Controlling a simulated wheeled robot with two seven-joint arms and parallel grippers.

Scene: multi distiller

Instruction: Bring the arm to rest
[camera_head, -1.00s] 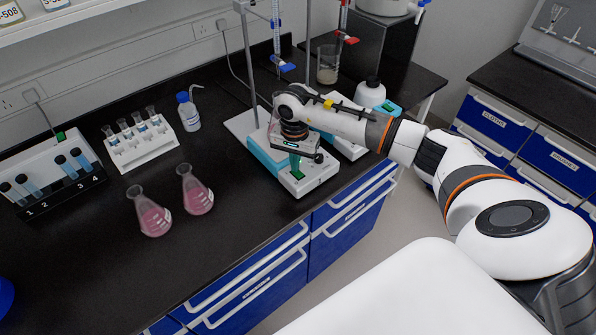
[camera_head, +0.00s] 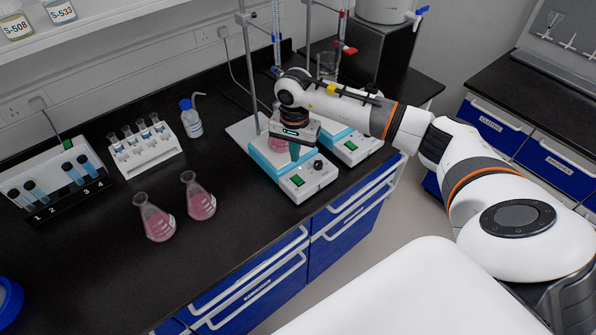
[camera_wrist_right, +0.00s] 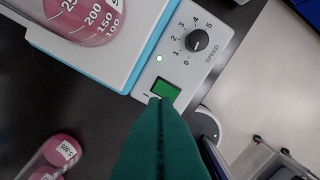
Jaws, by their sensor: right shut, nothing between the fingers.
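My right gripper (camera_head: 294,152) is shut and empty, its green fingers pointing down above the front stirrer (camera_head: 305,182). In the right wrist view the closed green fingers (camera_wrist_right: 160,110) overlap the lower edge of the stirrer's green switch (camera_wrist_right: 165,90); I cannot tell whether they touch it. A small green light is lit beside the speed knob (camera_wrist_right: 196,40). A flask of pink liquid (camera_wrist_right: 85,15) stands on the stirrer plate, mostly hidden behind my gripper in the head view. My left gripper is not in view.
Two flasks of pink liquid (camera_head: 157,224) (camera_head: 200,200) stand on the black bench. A white tube rack (camera_head: 150,155), a blue-capped bottle (camera_head: 191,122) and a numbered tube rack (camera_head: 60,185) stand left. A second stirrer (camera_head: 352,148) and burette stands are close to my right arm.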

